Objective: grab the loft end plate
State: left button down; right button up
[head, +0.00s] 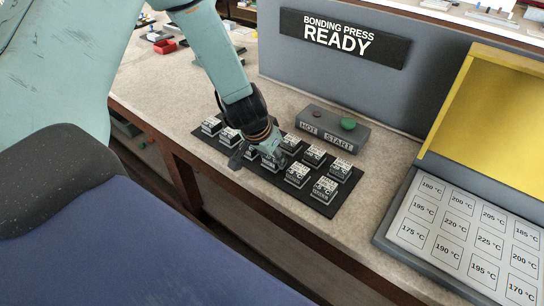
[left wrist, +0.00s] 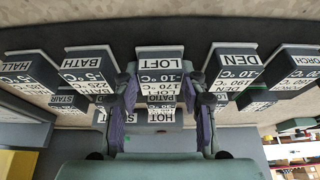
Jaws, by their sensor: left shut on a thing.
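The loft end plate (left wrist: 160,64) is a dark block with a white label reading LOFT, -10 °C and 170 °C, upside down in the left wrist view. My left gripper (left wrist: 164,82) has one finger on each side of it and is shut on it. In the head view my left gripper (head: 262,151) reaches down into the middle of the black mat (head: 270,174). There the gripper partly hides the blocks around it, and I cannot make out the loft label. The plate appears still low among its neighbours. My right gripper is not in view.
Similar labelled blocks stand close by, including the bath block (left wrist: 86,66) and the den block (left wrist: 233,65) on either side. A grey box with a green START button (head: 348,124) stands behind the mat. A panel of temperature labels (head: 470,238) with a yellow lid is at right.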

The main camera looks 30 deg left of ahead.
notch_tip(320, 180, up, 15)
jog(key=p, duration=1.4)
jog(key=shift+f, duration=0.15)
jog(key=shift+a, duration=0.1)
